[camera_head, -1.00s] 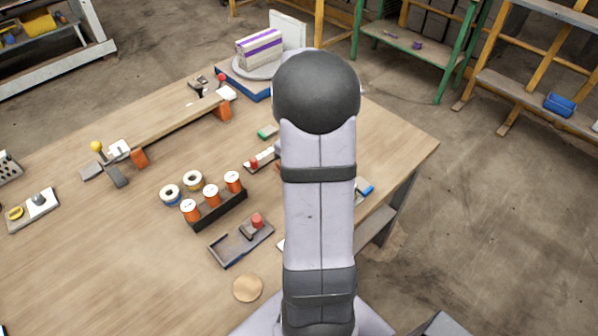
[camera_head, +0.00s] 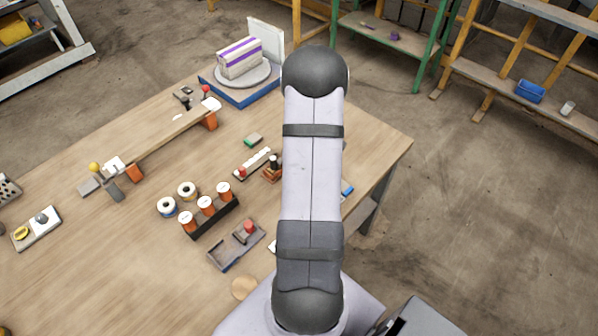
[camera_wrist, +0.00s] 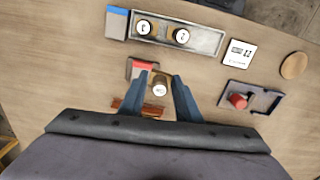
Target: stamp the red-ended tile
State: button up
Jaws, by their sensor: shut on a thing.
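The red-ended tile (camera_wrist: 140,67) lies on the table in the wrist view, with a grey body and a red end strip. My gripper (camera_wrist: 166,88) is shut on a small round stamp (camera_wrist: 160,80) with a pale top, beside the tile. Whether the stamp touches anything is unclear. A grey tray (camera_wrist: 207,39) behind the tile holds two round-topped stamps (camera_wrist: 145,27) with marks on top. A blue-ended tile (camera_wrist: 116,22) lies left of that tray. My arm hides the gripper and the red-ended tile in the head view.
A brown stand (camera_wrist: 140,108) is by my left finger. A printed white card (camera_wrist: 238,52), a dark tray (camera_head: 222,257) with a red knob and a wooden disc (camera_wrist: 293,65) lie to the right.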

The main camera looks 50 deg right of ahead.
jog(key=shift+n, duration=0.8)
jog(key=w+d, duration=0.1)
jog(key=d, duration=0.1)
jog(key=w+d+r, duration=0.1)
jog(key=w, duration=0.1)
jog(key=shift+w+d, duration=0.25)
jog(key=shift+d, duration=0.15)
jog(key=shift+f+b, duration=2.35)
jog(key=shift+f, duration=0.55)
jog(key=shift+f+b, duration=0.3)
jog(key=shift+f, duration=0.3)
jog(key=shift+r, duration=0.1)
jog(key=shift+r+p, duration=2.6)
jog(key=shift+r, duration=0.9)
